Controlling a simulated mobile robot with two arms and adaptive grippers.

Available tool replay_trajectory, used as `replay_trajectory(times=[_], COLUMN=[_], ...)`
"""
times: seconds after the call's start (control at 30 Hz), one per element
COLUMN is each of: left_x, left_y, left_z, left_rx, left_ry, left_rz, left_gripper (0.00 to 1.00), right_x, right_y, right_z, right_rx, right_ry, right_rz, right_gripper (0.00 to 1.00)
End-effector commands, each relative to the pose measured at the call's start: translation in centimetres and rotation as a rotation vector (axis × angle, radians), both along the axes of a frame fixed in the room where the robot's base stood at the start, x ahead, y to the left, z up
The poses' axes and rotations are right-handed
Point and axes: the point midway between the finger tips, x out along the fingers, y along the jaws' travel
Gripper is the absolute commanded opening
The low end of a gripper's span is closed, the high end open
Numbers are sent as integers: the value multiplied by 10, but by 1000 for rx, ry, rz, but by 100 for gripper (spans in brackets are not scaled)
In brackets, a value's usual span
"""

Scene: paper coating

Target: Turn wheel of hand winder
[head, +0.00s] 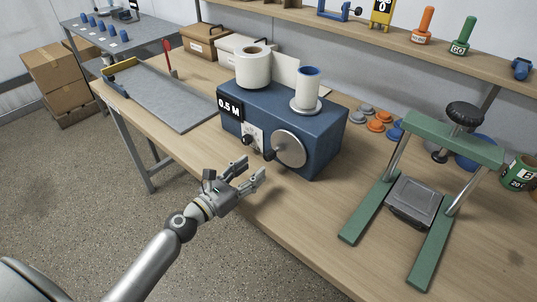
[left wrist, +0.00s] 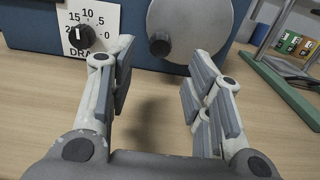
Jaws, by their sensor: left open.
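The hand winder is a blue box (head: 318,133) on the wooden table. A round grey wheel (head: 291,149) with a dark knob (head: 270,154) is on its front face. The wheel also shows in the left wrist view (left wrist: 190,22), with its dark knob (left wrist: 160,44) ahead between the fingers. My left gripper (head: 254,173) is open and empty, in front of the winder and apart from the wheel. Its fingers also show in the left wrist view (left wrist: 155,85). My right gripper is not in view.
A white roll (head: 253,67) and a spool (head: 307,92) stand on the winder. A drag dial (left wrist: 80,34) is left of the wheel. A green press frame (head: 415,190) stands to the right, and a grey board (head: 165,97) lies to the left. The table front is clear.

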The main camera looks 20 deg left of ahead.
Motion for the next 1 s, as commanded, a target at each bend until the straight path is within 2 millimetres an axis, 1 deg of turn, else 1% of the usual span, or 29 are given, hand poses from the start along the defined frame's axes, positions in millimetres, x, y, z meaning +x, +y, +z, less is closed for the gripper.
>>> replay_trajectory(times=[0.03, 0.17, 0.3, 0.43, 0.6, 0.87, 0.97, 1.0], left_x=[10, 31, 50, 62, 70, 71, 71, 71], left_y=[-3, -11, -18, -22, -26, -26, -26, -26], left_z=[3, 2, 2, 1, 0, 0, 0, 0], left_rx=[-1, -2, -1, 0, 1, 1, 1, 1], left_ry=[-3, -3, -2, -1, 0, 0, 0, 0], left_rz=[1, 2, 1, 2, 1, 1, 1, 1], left_gripper=[46, 46, 46, 46, 46, 46, 36, 31], right_x=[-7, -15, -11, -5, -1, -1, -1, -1], right_y=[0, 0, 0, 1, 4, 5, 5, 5], right_z=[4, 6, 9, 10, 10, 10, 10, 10], right_rx=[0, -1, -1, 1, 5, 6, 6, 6], right_ry=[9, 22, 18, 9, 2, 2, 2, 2], right_rz=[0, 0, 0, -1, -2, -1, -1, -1], right_gripper=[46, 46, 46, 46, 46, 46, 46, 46])
